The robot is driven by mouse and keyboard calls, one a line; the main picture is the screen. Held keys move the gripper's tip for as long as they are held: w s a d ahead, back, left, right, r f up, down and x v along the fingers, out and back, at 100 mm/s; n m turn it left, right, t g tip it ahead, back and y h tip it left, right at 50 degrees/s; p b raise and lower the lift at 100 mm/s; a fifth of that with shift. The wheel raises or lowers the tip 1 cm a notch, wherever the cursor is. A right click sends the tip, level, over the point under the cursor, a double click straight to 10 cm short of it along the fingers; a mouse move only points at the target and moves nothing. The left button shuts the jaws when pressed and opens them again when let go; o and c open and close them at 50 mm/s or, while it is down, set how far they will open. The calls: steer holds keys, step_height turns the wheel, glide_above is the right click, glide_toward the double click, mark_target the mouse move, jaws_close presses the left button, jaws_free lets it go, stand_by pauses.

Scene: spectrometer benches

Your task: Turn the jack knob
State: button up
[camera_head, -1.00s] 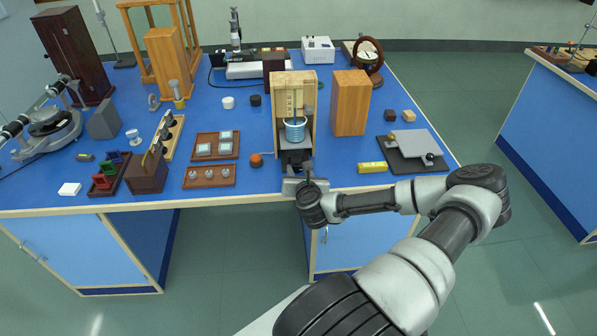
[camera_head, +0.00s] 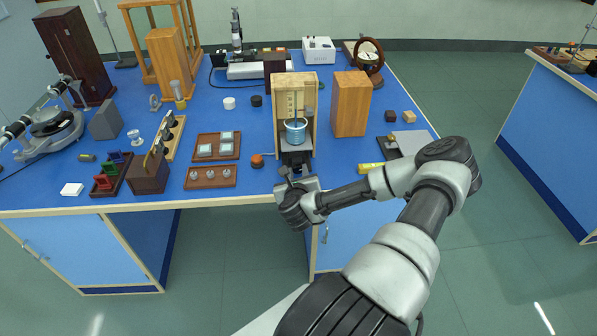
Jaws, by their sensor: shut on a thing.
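The jack (camera_head: 296,157) is a dark stand at the front of an open wooden case (camera_head: 308,112) on the blue bench. A blue-tinted beaker (camera_head: 296,132) rests above it inside the case. My gripper (camera_head: 294,176) is at the front of the jack, near the bench's front edge. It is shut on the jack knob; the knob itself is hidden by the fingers. The gripper is tilted in the picture.
A wooden block (camera_head: 351,104) stands right of the case, with a yellow level (camera_head: 370,168) in front, close to my arm. The floor before the bench is clear.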

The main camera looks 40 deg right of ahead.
steer(key=shift+a+f+n+g+h, duration=0.15)
steer(key=shift+n+g+h, duration=0.15)
steer(key=shift+n+h, duration=0.9)
steer(key=shift+n, duration=0.4)
steer(key=o, duration=1.1)
steer(key=shift+c, duration=0.2)
steer(key=shift+y, duration=0.3)
